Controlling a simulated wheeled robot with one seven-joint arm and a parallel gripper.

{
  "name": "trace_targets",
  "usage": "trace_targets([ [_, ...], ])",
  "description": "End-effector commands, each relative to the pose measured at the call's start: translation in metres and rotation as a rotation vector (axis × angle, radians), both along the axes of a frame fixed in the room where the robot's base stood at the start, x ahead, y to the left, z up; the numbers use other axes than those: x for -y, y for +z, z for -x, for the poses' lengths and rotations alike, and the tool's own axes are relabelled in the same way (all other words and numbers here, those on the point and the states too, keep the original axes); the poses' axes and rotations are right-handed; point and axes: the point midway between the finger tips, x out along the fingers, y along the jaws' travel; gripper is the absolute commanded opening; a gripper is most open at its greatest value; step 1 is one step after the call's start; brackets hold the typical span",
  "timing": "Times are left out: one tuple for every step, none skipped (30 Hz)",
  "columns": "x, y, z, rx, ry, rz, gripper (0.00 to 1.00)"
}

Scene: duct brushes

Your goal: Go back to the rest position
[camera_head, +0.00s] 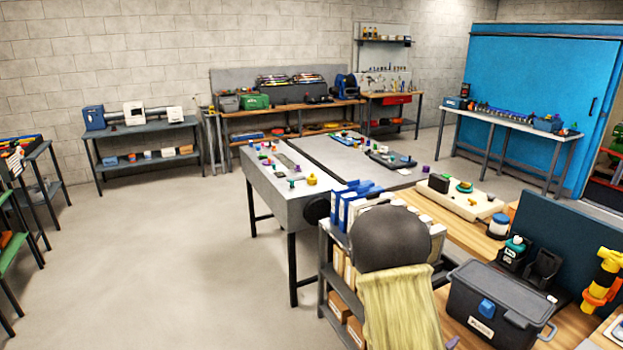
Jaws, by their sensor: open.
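My gripper is not in this view, and no part of my arm can be made out for sure. A dark rounded head with pale yellow strands hanging below it (400,300) stands close in front, at the lower middle. I cannot tell what it is. It hides part of the shelf unit (322,262) behind it.
A grey table with small coloured parts (262,200) stands mid-room. A wooden bench (465,237) with a dark lidded box (490,300) is at right. Workbenches line the back wall, beside a blue sliding door (530,85). The left-centre floor (170,270) is clear.

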Motion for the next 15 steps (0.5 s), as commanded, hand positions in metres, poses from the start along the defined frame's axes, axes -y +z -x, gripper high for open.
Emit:
trace_targets([
  [-0.007,-0.001,-0.004,-0.013,0.029,-0.052,0.45],
  [-0.013,-0.002,-0.006,-0.027,0.052,-0.087,0.45],
  [-0.021,-0.005,-0.009,-0.049,0.087,-0.139,0.45],
  [-0.029,-0.007,-0.011,-0.070,0.117,-0.178,0.45],
  [-0.037,-0.008,-0.013,-0.090,0.148,-0.216,0.45],
  [-0.048,-0.009,-0.014,-0.119,0.189,-0.264,0.45],
  [-0.056,-0.009,-0.014,-0.143,0.223,-0.297,0.45],
  [-0.065,-0.009,-0.014,-0.166,0.256,-0.329,0.45],
  [-0.077,-0.009,-0.013,-0.200,0.303,-0.367,0.45],
  [-0.085,-0.008,-0.012,-0.227,0.336,-0.393,0.45],
  [-0.093,-0.007,-0.010,-0.255,0.370,-0.418,0.45],
  [-0.104,-0.005,-0.006,-0.293,0.417,-0.448,0.45],
  [-0.112,-0.003,-0.003,-0.322,0.452,-0.466,0.45],
  [-0.120,-0.002,0.001,-0.353,0.486,-0.484,0.45],
  [-0.130,0.001,0.007,-0.396,0.532,-0.504,0.45],
])
